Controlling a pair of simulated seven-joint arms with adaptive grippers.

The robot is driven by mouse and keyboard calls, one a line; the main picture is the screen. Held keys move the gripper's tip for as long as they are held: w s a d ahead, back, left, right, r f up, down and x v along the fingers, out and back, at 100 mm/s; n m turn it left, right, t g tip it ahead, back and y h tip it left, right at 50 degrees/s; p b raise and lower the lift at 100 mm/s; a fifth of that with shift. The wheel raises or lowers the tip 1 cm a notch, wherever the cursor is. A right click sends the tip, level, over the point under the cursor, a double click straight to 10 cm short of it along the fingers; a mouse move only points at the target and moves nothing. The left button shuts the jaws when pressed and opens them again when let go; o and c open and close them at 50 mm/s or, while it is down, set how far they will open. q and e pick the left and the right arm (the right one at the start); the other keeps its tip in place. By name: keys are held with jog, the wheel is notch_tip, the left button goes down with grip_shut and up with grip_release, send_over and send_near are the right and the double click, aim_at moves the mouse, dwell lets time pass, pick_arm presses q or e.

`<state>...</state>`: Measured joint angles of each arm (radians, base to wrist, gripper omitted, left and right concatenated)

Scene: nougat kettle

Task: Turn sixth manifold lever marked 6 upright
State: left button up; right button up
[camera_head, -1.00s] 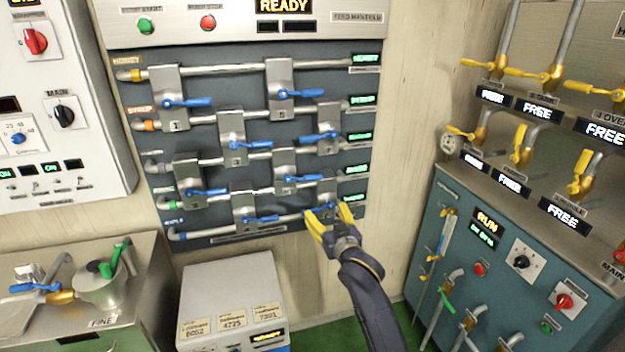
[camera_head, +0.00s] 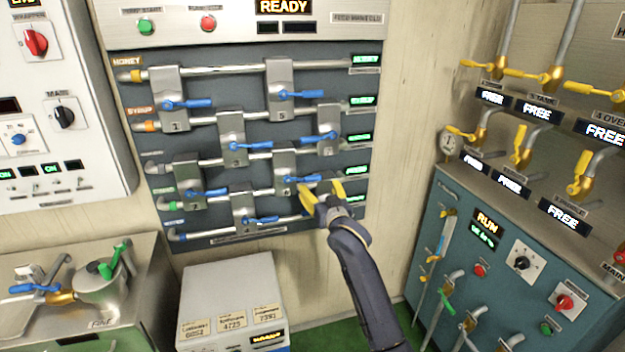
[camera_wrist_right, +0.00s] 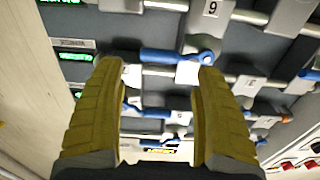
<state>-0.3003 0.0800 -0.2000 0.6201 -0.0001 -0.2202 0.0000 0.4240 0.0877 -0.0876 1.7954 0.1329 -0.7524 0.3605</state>
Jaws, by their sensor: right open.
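The lever marked 6 (camera_head: 308,179) is a blue handle on a grey metal valve plate, low in the third column of the manifold. It lies sideways, with its handle to the right of its pivot. In the right wrist view the same lever (camera_wrist_right: 172,55) shows upside down, its number looking like a 9. My right gripper (camera_head: 321,190) is open, its yellow fingers apart just in front of the panel. In the wrist view the lever lies across near the fingertips; I cannot tell whether they touch it. My left gripper is not in view.
Other blue levers sit close by, such as lever 5 (camera_head: 297,95) above. The lower right valve plate is partly hidden behind my gripper.

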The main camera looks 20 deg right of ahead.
aim_at(313, 179)
jog(key=shift+w, duration=3.75)
grip_shut()
jog(key=shift+a, duration=0.1)
